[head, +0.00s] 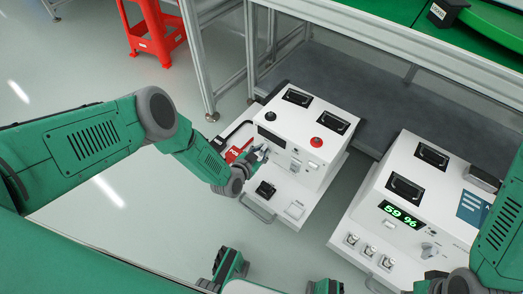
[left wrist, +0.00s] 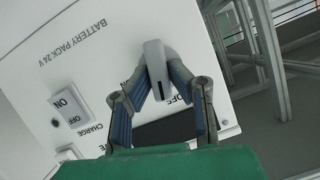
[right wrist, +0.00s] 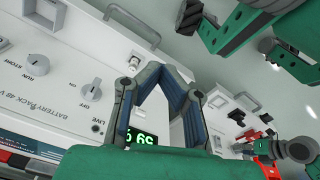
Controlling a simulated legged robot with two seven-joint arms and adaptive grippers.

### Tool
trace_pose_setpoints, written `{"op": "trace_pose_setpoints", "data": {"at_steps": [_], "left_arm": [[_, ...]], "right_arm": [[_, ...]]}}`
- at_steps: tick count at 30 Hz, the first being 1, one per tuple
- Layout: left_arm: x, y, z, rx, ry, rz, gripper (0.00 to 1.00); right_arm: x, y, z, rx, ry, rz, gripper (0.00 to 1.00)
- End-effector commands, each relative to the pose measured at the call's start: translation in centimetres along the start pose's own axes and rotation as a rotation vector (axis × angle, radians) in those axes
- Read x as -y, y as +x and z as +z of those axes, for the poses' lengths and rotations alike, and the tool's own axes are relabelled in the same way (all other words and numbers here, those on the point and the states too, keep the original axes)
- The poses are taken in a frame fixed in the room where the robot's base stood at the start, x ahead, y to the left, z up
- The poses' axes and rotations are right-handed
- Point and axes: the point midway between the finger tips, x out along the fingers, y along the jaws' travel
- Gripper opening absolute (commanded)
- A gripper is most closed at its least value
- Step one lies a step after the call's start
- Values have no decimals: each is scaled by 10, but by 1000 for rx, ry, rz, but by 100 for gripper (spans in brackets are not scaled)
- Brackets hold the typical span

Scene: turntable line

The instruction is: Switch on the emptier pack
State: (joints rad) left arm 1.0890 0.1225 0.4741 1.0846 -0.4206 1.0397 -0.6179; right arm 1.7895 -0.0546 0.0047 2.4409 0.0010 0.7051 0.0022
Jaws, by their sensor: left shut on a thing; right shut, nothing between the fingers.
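The left white battery pack (head: 318,160) has a dark, blank display (head: 270,137), a black knob and a red knob on top. My left gripper (head: 260,153) is at its front panel. In the left wrist view it is shut on a grey switch lever (left wrist: 155,58), beside an OFF label; the panel reads "BATTERY PACK 24 V". My right gripper (right wrist: 165,75) is shut and empty in front of that pack, whose panel reads "BATTERY PACK 48 V" in the right wrist view.
An ON/OFF rocker (left wrist: 70,107) is on the 24 V panel. Rotary knobs (right wrist: 37,65) are on the 48 V panel. A metal-framed table (head: 400,50) stands behind the packs. A red stool (head: 155,35) is at the back left. Bare floor separates the packs.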

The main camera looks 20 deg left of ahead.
Motion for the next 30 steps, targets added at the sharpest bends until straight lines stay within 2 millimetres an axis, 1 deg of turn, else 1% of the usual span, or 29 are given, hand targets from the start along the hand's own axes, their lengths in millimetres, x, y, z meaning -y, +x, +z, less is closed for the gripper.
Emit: {"op": "trace_pose_setpoints", "data": {"at_steps": [5, 18, 30], "left_arm": [[-4, 0, 0, -1, 153, -59, 0], [-9, 1, 3, -2, 538, -220, 0], [-13, 1, 6, -1, 885, -363, 0]], "right_arm": [[0, -2, 0, 0, 0, 0, 0], [0, 7, 0, 0, 0, 0, 0], [0, 8, 0, 0, 0, 0, 0]]}}
